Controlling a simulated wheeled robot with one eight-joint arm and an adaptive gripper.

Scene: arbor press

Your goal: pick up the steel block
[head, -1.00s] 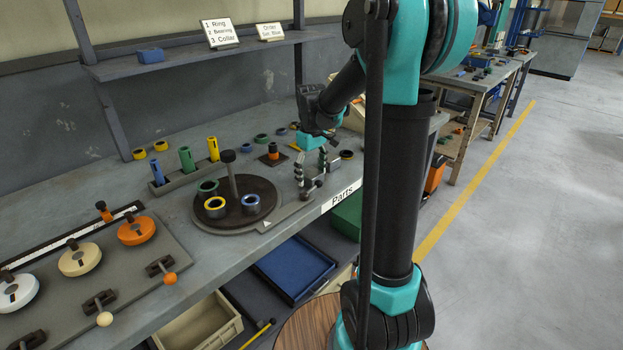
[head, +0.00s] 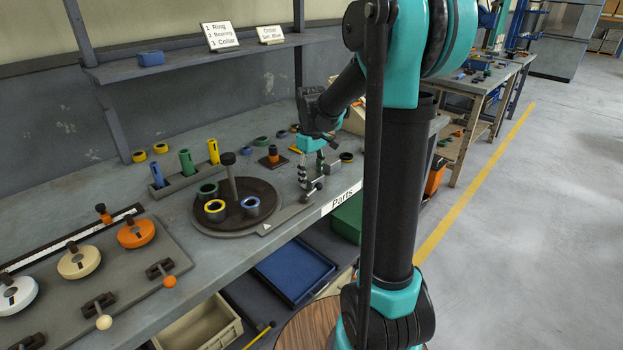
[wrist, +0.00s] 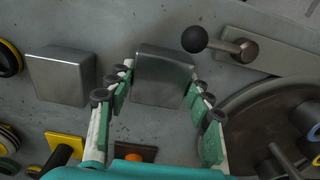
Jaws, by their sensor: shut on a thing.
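A grey steel block (wrist: 162,75) with rounded edges is between the two fingers of my gripper in the wrist view. My gripper (head: 312,178) points down at the bench, right of the round turntable, and is shut on this block. The fingertips press against its left and right sides. A second, similar steel block (wrist: 62,75) lies just left of the left finger in the wrist view, apart from it. In the head view my fingers largely hide the held block; I cannot tell whether it is clear of the bench.
The dark turntable (head: 263,191) carries several rings and a post. A lever with a black knob (wrist: 194,39) lies close to the right finger in the wrist view. A small yellow plate (wrist: 65,142) is near the left finger. A fixture with coloured discs (head: 136,232) is farther left.

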